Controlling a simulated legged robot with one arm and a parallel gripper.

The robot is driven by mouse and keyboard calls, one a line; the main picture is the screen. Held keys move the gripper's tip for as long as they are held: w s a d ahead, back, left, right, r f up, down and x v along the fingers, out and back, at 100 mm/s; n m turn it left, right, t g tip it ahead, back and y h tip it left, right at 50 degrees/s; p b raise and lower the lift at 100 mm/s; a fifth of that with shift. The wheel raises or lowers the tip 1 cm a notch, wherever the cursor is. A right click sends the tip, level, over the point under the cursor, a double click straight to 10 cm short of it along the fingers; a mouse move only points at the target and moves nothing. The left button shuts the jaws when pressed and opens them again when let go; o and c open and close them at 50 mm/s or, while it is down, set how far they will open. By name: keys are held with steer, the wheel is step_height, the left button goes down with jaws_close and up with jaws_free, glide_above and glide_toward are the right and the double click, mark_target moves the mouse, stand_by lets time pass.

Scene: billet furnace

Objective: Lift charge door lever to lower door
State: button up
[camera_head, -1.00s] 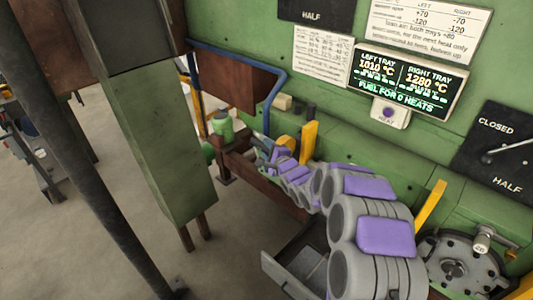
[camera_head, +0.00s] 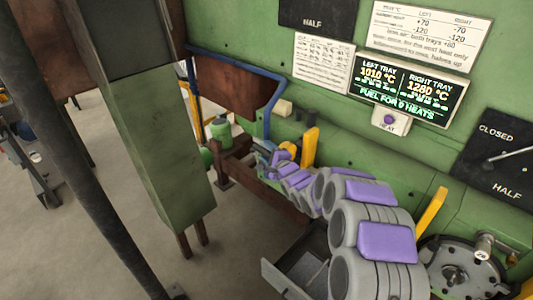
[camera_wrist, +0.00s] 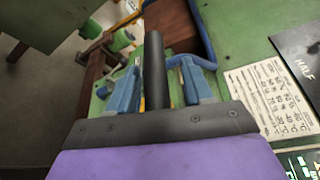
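The charge door lever appears to be the bent blue bar (camera_head: 283,78) on the green furnace wall; it also shows in the wrist view (camera_wrist: 205,38). A dark cylindrical grip (camera_wrist: 155,75) stands between the fingers of my gripper (camera_wrist: 160,88) and seems to join the blue bar, though the joint is hidden. The two blue fingers are apart, with a small gap visible on each side of the grip. In the head view my gripper (camera_head: 266,157) is small, low by the lever's lower end, and partly hidden by my arm. A brown rusty panel (camera_head: 233,77) lies behind the bar.
A green post (camera_head: 160,150) and a dark slanted pole (camera_head: 85,165) stand at the left. The lit display (camera_head: 408,88), a heat button (camera_head: 389,120) and a CLOSED/HALF plate (camera_head: 497,155) are on the wall. Open floor (camera_head: 110,215) shows at left.

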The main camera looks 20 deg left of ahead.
steer(key=shift+s+d+r, duration=0.1)
steer(key=shift+s+d, duration=0.1)
steer(key=shift+d, duration=0.4)
steer(key=b+v, duration=0.2)
steer(key=v, duration=1.4)
steer(key=shift+s+a, duration=0.15)
steer(key=shift+s, duration=0.1)
steer(key=shift+a, duration=0.15)
